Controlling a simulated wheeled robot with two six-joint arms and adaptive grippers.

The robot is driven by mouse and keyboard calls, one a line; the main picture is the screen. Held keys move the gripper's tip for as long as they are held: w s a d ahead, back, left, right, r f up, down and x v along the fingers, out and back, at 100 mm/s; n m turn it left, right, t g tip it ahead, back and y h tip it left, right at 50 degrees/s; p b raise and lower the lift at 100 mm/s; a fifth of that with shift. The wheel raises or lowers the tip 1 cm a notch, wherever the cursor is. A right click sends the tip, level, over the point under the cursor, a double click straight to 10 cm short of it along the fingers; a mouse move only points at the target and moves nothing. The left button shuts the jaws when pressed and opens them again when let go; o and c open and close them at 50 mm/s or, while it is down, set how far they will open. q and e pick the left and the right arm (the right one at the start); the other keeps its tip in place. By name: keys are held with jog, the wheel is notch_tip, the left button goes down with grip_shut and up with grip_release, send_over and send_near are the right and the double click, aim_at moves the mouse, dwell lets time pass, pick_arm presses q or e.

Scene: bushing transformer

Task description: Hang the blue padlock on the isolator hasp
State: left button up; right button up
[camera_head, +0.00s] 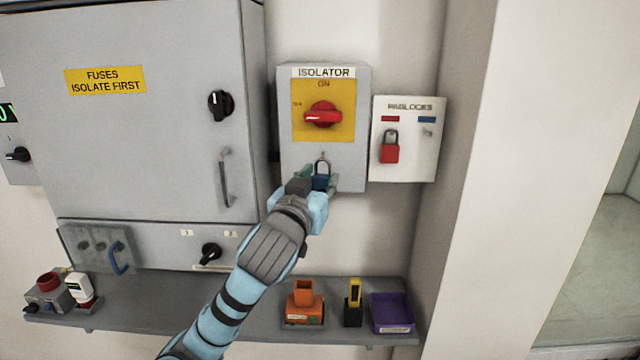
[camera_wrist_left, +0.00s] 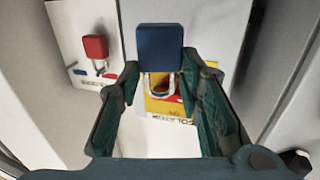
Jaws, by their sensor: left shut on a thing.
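The blue padlock (camera_head: 321,182) is in front of the lower part of the grey isolator box (camera_head: 350,160), body down and shackle up. My left gripper (camera_head: 318,178) is shut on the blue padlock, with a finger on each side. The left wrist view shows the padlock's blue body (camera_wrist_left: 160,48) and metal shackle between the green-padded fingers (camera_wrist_left: 160,92). The isolator hasp (camera_head: 323,156) is a small piece at the top of the shackle in the head view. I cannot tell whether the shackle passes through it. The red isolator handle (camera_head: 323,116) lies level on its yellow plate. My right gripper is not in view.
A padlock board (camera_head: 405,160) with a red padlock (camera_head: 389,150) hangs right of the isolator. A large grey fuse cabinet (camera_head: 140,150) stands left. A shelf below holds an orange item (camera_head: 303,305), a yellow-and-black item (camera_head: 354,300) and a purple tray (camera_head: 393,327).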

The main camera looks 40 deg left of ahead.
pick_arm(q)
jog(key=shift+w+a+f+b, duration=0.2)
jog(key=shift+w+a+b, duration=0.2)
jog(key=shift+w+a, duration=0.3)
jog(key=shift+w+a+f+b, duration=0.15)
jog(key=shift+w+a+b, duration=0.25)
jog(key=shift+w, duration=0.35)
jog(key=shift+w+a+f+b, duration=0.1)
jog(key=shift+w+a+f, duration=0.1)
jog(key=shift+w+a, duration=0.5)
jog(key=shift+w+a+f+b, duration=0.2)
jog(key=shift+w+a, duration=0.25)
jog(key=shift+w, duration=0.4)
jog(key=shift+w+a+f+b, duration=0.1)
jog(key=shift+w+a+f, duration=0.1)
jog(key=shift+w+a, duration=0.5)
jog(key=shift+d, duration=0.1)
jog(key=o, duration=1.3)
jog(key=shift+c, duration=0.2)
jog(key=v, duration=1.2)
